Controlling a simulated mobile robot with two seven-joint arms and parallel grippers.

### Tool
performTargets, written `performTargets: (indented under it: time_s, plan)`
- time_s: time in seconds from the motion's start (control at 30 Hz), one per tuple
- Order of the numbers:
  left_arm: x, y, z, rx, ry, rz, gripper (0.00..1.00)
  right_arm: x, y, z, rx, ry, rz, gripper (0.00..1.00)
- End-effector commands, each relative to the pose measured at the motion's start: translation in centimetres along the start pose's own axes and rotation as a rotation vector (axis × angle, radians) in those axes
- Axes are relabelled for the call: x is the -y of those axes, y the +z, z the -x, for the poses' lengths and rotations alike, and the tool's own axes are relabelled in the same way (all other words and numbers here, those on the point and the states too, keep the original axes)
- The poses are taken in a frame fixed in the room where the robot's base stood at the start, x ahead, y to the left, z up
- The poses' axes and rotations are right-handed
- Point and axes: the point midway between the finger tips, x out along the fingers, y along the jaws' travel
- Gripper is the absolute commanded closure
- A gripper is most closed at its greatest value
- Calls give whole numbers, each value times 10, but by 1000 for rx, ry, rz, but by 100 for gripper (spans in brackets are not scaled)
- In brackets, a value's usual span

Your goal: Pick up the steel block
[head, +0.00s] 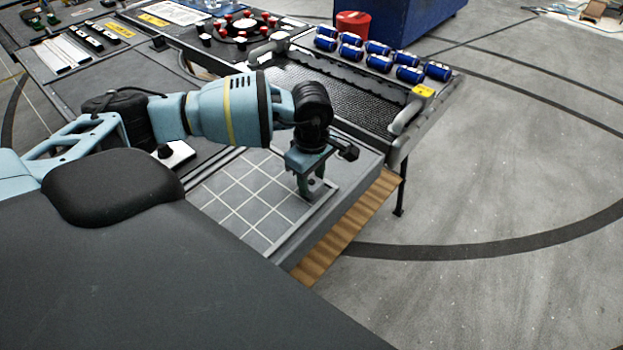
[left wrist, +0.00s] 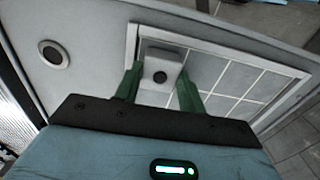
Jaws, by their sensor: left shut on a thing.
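The steel block (left wrist: 163,62) is a pale grey block with a dark round hole in its near face. It sits between the two green fingers of my left gripper (left wrist: 160,78) in the left wrist view. In the head view my left gripper (head: 312,192) points down at the right part of the grid-marked panel (head: 236,199), shut on the block. The fingers mostly hide the block there. I cannot tell whether the block touches the panel or is just above it. My right gripper is in neither view.
A black mesh tray (head: 330,88) with grey handles lies beyond the gripper. Several blue cans (head: 378,63) line its far side, with a red container (head: 352,24) behind. A wooden strip (head: 348,226) edges the table. A switch box (head: 172,157) is left of the panel. Open floor lies right.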

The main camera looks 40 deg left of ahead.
Motion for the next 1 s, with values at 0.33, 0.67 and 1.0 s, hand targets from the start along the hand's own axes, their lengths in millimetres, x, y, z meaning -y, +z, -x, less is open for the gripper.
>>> performTargets:
  time_s: [0.33,0.67,1.0]
  plan:
    - [-1,0,29,1,5,-1,99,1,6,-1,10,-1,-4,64]
    - [49,-37,40,-3,-1,3,99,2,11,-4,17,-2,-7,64]
    - [105,-76,46,-3,-2,3,99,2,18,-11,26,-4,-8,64]
